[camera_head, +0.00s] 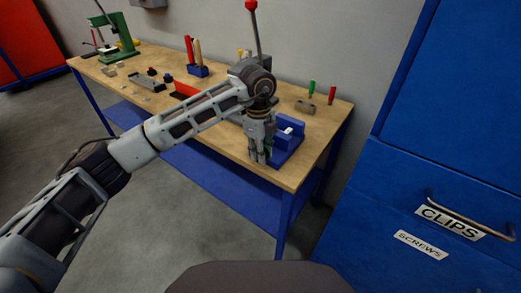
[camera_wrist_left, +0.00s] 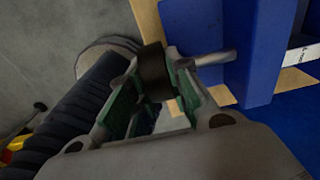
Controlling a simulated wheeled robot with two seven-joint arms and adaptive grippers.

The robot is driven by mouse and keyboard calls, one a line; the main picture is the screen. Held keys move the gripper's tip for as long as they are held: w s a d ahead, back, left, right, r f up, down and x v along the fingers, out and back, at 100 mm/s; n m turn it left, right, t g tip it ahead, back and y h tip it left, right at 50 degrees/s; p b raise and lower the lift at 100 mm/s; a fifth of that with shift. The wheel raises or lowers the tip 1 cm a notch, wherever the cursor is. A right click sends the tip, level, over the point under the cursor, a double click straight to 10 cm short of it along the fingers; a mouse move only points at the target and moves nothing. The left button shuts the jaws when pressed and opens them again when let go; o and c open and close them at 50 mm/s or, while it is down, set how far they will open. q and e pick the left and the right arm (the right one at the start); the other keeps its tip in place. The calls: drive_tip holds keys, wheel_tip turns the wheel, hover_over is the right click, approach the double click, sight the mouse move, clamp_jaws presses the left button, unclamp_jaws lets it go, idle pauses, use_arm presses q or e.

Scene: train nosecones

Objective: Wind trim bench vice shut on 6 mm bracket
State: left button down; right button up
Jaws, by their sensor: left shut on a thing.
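The blue bench vice (camera_head: 284,146) stands on the right end of the wooden bench. A pale piece (camera_head: 289,130), likely the bracket, shows at its jaws; in the left wrist view a white labelled strip (camera_wrist_left: 301,55) shows at the right edge, its text too small to read. My left gripper (camera_head: 259,157) points down at the vice's left front side. In the left wrist view my left gripper (camera_wrist_left: 155,88) is shut on the black vice handle (camera_wrist_left: 153,73), with green pads on either side. A grey screw (camera_wrist_left: 215,58) runs from the handle to the blue vice body (camera_wrist_left: 252,50). My right gripper is not in view.
The wooden bench (camera_head: 222,140) carries screwdrivers (camera_head: 311,89), a blue tool holder (camera_head: 198,70) and a green press (camera_head: 117,38). A blue cabinet (camera_head: 450,120) with labelled drawers stands to the right. My left arm crosses over the bench front.

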use_arm(q)
drive_tip(key=shift+d+t+y, duration=0.1)
drive_tip(key=shift+t+y, duration=0.3)
drive_tip(key=shift+y, duration=0.1)
drive_tip(key=shift+s+f+t+y+b, duration=0.1)
drive_tip(key=shift+t+y+b, duration=0.4)
drive_tip(key=shift+y+b, duration=0.1)
drive_tip(key=c, duration=1.5)
unclamp_jaws()
drive_tip(key=shift+o, duration=0.9)
drive_tip(key=shift+s+d+r, duration=0.1)
drive_tip(key=shift+d+r, duration=0.1)
drive_tip(key=shift+r, duration=0.55)
wheel_tip(320, 180, up, 10)
drive_tip(key=s+d, duration=0.1)
drive_tip(key=d, duration=0.1)
drive_tip(key=shift+s, duration=0.2)
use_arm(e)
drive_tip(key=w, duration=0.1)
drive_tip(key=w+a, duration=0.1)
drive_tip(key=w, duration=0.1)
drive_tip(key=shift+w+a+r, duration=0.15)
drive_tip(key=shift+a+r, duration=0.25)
